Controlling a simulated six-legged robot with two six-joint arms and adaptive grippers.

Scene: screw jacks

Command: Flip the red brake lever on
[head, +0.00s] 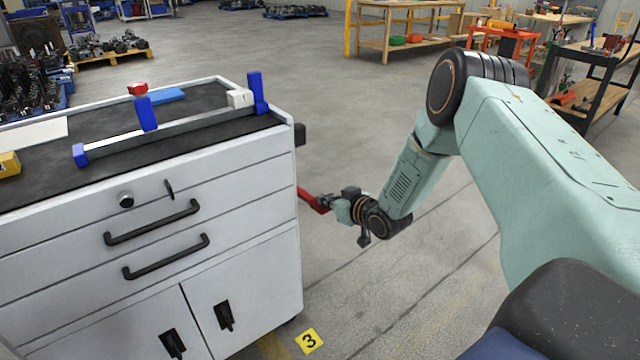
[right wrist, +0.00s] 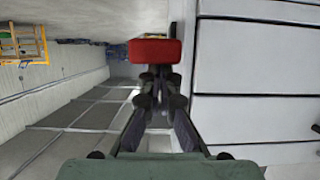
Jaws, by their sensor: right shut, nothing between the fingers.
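The red brake lever (head: 314,200) sticks out from the right side of the white tool cabinet (head: 262,215) in the head view. In the right wrist view the red lever (right wrist: 155,51) lies straight ahead of the fingertips, close to the cabinet's side wall. My right gripper (head: 328,203) is beside the lever's outer end, and its fingers are shut with nothing between them. In the right wrist view the fingertips (right wrist: 160,78) are at the lever's near face; I cannot tell whether they touch it. My left gripper is out of view.
A yellow floor marker (head: 309,341) lies by the cabinet's base. The floor to the right is open; workbenches stand far back.

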